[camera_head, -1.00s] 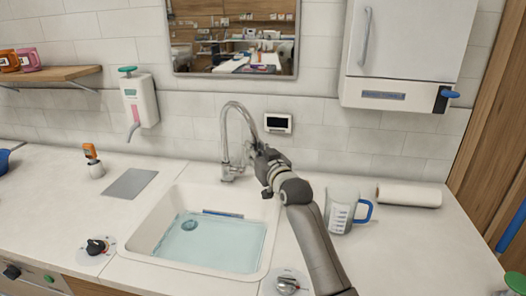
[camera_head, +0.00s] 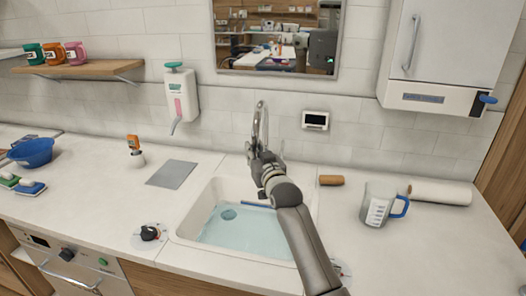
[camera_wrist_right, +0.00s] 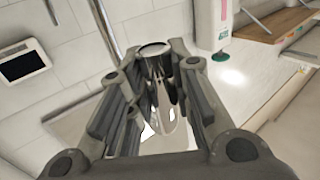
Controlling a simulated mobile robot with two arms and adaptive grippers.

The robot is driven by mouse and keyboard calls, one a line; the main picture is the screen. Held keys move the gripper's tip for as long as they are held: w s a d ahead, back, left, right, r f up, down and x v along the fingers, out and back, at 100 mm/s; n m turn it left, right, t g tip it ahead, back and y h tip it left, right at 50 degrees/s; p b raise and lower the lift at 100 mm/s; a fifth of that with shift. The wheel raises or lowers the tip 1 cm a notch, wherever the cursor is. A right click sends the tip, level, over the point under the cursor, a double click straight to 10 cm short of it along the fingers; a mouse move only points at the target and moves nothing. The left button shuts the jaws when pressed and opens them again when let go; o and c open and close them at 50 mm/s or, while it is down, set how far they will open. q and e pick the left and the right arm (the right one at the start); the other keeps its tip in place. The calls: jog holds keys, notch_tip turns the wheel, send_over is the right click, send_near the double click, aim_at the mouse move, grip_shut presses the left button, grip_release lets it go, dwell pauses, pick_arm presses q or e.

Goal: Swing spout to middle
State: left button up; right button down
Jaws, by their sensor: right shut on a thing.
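The chrome spout (camera_head: 260,115) rises behind the sink and curves forward toward me, its arch seen nearly end-on. My right gripper (camera_head: 257,155) is at its outlet end, above the back part of the basin, and hides the outlet and much of the faucet base. In the right wrist view, my right gripper's fingers (camera_wrist_right: 160,100) are closed around the shiny spout end (camera_wrist_right: 165,85). The white sink (camera_head: 183,232) lies below with blue-tinted water in it. My left gripper is not in view.
A brown cylinder (camera_head: 331,180) lies behind the sink's right side. A soap dispenser (camera_head: 181,95) hangs on the wall at left. A grey plate (camera_head: 172,173) lies left of the sink.

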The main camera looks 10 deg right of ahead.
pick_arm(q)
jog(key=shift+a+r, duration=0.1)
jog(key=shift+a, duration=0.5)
pick_arm(e)
jog(key=shift+w+a, duration=0.15)
jog(key=shift+a, duration=0.4)
jog(key=c, duration=1.3)
grip_release()
jog(key=shift+a, duration=0.15)
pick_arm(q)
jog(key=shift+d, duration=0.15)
pick_arm(e)
jog(key=s+d, duration=0.2)
jog(key=s, duration=0.9)
jog(key=shift+s+d, duration=0.15)
jog(key=shift+s, duration=0.25)
